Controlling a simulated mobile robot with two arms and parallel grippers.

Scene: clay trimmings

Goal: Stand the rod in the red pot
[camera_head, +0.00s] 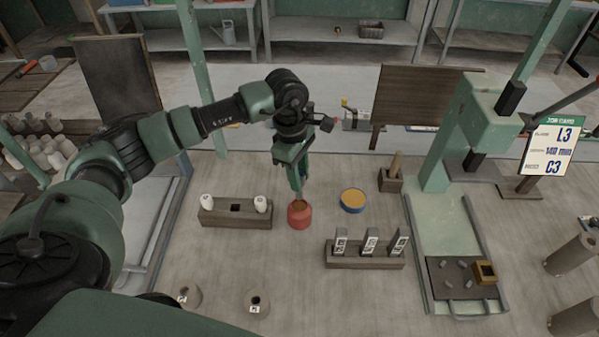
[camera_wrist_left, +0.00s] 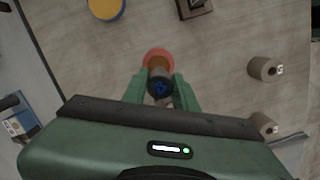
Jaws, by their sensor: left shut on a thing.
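The red pot (camera_head: 299,215) stands on the table near the middle of the head view; it also shows in the left wrist view (camera_wrist_left: 158,54). My left gripper (camera_head: 298,190) is directly above the pot, fingers pointing down. In the left wrist view, the gripper (camera_wrist_left: 161,92) is shut on a rod (camera_wrist_left: 160,68) with a dark end marked in blue. The rod's lower end is at the pot's mouth; I cannot tell how deep it sits or whether it touches the bottom. My right gripper is not in view.
A wooden holder (camera_head: 236,218) with two white pieces stands left of the pot. A blue-rimmed dish (camera_head: 353,200) is to the right. A rack of labelled blocks (camera_head: 365,261) stands front right. Two grey holed cylinders (camera_head: 258,303) stand near the front edge.

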